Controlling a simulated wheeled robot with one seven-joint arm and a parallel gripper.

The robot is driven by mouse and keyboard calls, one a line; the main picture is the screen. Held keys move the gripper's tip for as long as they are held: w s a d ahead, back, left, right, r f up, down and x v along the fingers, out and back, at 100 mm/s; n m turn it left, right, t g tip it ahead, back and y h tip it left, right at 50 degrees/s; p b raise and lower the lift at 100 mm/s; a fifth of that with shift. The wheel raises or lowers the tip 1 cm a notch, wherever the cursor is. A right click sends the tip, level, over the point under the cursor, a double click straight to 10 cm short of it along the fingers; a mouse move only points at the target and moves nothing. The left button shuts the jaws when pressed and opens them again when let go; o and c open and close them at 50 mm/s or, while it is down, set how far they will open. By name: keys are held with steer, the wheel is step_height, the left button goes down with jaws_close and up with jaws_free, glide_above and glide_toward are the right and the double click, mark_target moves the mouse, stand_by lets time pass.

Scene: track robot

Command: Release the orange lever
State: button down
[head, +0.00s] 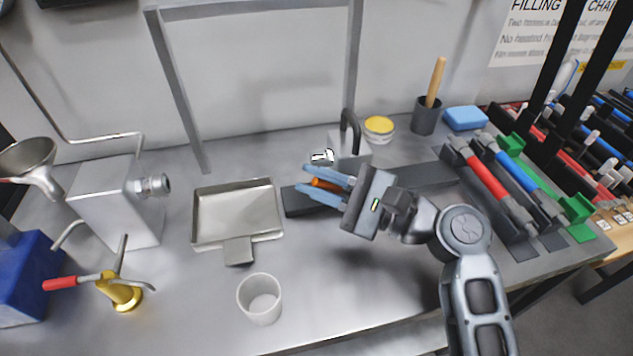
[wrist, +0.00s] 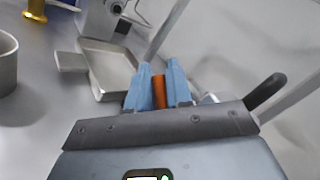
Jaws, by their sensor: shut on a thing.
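The orange lever (head: 326,185) shows as a short orange piece between the blue fingers of my gripper (head: 326,186) in the head view. In the wrist view the orange lever (wrist: 159,92) stands between the two blue fingertips (wrist: 158,86), which are shut on it. A dark base block (head: 308,201) lies on the bench below and beside the fingers. Much of the lever and its mount is hidden by my fingers and gripper body.
A metal tray (head: 238,212) lies to the left, with a grey cup (head: 260,299) in front. A metal box with a dark handle (head: 350,150) stands just behind my gripper. Red and blue handled tools (head: 485,172) lie right. The front middle of the bench is clear.

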steer(key=shift+d+r+m, duration=0.2)
steer(key=shift+m, duration=0.1)
steer(key=c, duration=1.1)
jaws_free()
